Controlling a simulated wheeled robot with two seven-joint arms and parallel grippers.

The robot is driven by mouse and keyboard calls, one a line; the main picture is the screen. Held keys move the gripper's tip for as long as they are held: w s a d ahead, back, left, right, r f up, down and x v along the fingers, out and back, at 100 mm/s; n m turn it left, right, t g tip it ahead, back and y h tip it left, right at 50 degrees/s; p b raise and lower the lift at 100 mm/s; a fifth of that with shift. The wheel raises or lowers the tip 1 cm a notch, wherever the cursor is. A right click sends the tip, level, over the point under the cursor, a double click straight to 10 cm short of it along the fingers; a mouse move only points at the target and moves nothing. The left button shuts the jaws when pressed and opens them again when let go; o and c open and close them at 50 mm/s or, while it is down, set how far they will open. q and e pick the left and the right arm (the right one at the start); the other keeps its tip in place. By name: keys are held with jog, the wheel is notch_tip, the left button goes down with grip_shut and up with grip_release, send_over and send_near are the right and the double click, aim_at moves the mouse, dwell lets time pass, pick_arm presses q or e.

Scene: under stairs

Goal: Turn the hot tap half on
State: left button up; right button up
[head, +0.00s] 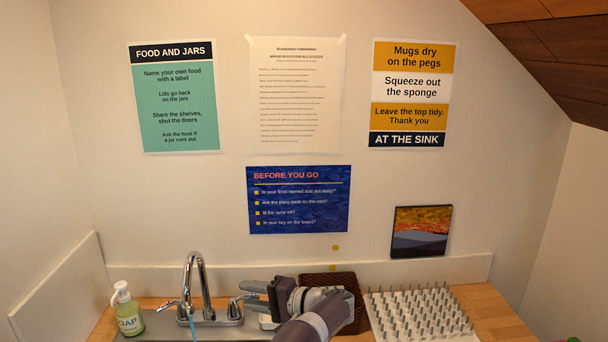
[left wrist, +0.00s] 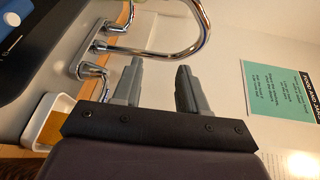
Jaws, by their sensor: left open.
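The chrome tap (head: 198,278) stands at the back of the steel sink, with a tall curved spout and a lever on each side. The left lever (head: 166,305) has a small reddish mark; I cannot tell surely which lever is hot. A pale blue streak (head: 193,326) hangs below the spout. My left gripper (head: 262,291) is at the right lever (head: 240,298), its fingers close to it. In the left wrist view my left gripper (left wrist: 158,84) has its fingers apart with nothing between them. The near lever (left wrist: 93,72) is beside them, and the spout (left wrist: 165,50) arches beyond.
A green soap bottle (head: 128,312) stands left of the sink. A brown woven thing (head: 345,285) is behind my arm, and a pegged drying rack (head: 420,312) is to the right. A small picture (head: 420,232) leans against the wall. A white container (left wrist: 48,122) shows in the left wrist view.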

pick_arm(q)
jog(key=w+a+r+m+t+h+b, duration=0.1)
jog(key=w+a+r+t+h+b, duration=0.15)
jog(key=w+r+t+h, duration=0.4)
jog(key=s+f+n+g+h+b, duration=0.1)
jog(key=s+f+g+h, duration=0.1)
jog(key=s+f, duration=0.3)
jog(key=s+a+f+n+g+h+b, duration=0.1)
jog(key=s+f+h, duration=0.3)
jog(key=s, duration=1)
jog(key=s+a+f+n+g+h+b, duration=0.1)
jog(key=s+f+g+h+b, duration=0.1)
jog(key=s+f, duration=0.6)
jog(key=shift+s+f+n+g+h, duration=0.2)
jog(key=shift+s+n+g+h, duration=0.1)
jog(key=shift+s+g+h, duration=0.7)
jog(key=s+a+f+g, duration=0.1)
jog(key=s, duration=0.3)
jog(key=s+n+g, duration=0.1)
jog(key=s, duration=0.3)
jog(key=s+a+f+n+g+y, duration=0.1)
jog(key=s, duration=0.3)
jog(key=shift+a+f+g, duration=0.3)
jog(key=shift+f+g, duration=0.05)
jog(key=shift+s+a+f, duration=0.1)
jog(key=shift+s+a, duration=0.05)
jog(key=shift+s, duration=0.15)
pick_arm(e)
notch_tip(320, 180, down, 7)
jog(key=shift+a, duration=0.4)
